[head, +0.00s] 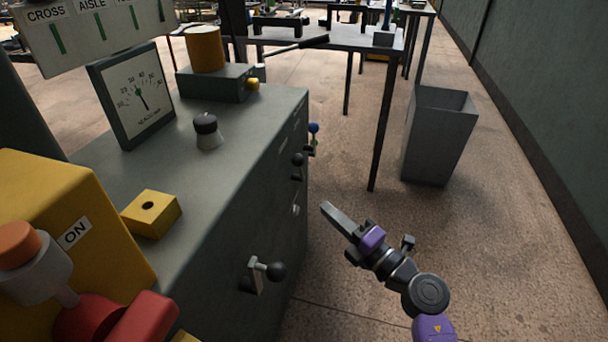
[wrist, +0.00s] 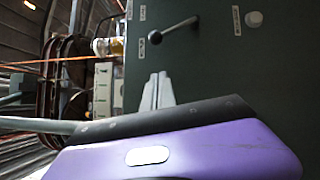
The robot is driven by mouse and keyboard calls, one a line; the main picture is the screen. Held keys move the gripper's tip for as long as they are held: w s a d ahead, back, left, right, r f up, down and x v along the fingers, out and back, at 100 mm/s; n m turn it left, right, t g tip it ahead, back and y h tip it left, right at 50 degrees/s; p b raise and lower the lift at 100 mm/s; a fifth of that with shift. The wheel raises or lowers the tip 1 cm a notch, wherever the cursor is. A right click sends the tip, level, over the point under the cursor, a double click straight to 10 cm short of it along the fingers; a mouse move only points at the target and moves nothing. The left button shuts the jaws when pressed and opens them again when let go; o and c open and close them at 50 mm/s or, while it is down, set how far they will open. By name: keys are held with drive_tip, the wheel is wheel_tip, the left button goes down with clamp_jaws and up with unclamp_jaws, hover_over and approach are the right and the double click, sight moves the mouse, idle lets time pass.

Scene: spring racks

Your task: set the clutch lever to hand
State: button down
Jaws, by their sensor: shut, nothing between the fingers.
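Several levers sit on the side of the dark green cabinet. I cannot tell from the head view which is the clutch lever. My gripper (head: 328,208) is shut and empty, in the air right of the cabinet side, apart from the levers. In the wrist view, the fingertips (wrist: 158,78) are below a slanted lever (wrist: 178,28) with a dark ball end; small labels beside it are unreadable.
The cabinet (head: 225,180) carries a gauge (head: 135,92), a black-topped knob (head: 207,131) and a yellow block (head: 152,213). A grey bin (head: 438,135) and a table (head: 350,38) stand beyond. Open floor lies right of the cabinet. A round pale knob (wrist: 254,19) shows in the wrist view.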

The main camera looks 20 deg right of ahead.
drive_tip(key=d+b+x, duration=0.1)
drive_tip(key=b+x, duration=0.1)
drive_tip(key=x, duration=0.4)
drive_tip(key=w+d+b+x, duration=0.1)
drive_tip(key=b+x, duration=0.1)
drive_tip(key=x, duration=0.5)
drive_tip(key=shift+d+r+b, duration=0.25)
drive_tip(key=shift+d+b, duration=0.1)
drive_tip(key=shift+b, duration=0.05)
drive_tip(key=shift+s+r+p, duration=0.1)
drive_tip(key=shift+r+p, duration=0.1)
drive_tip(key=shift+p, duration=0.3)
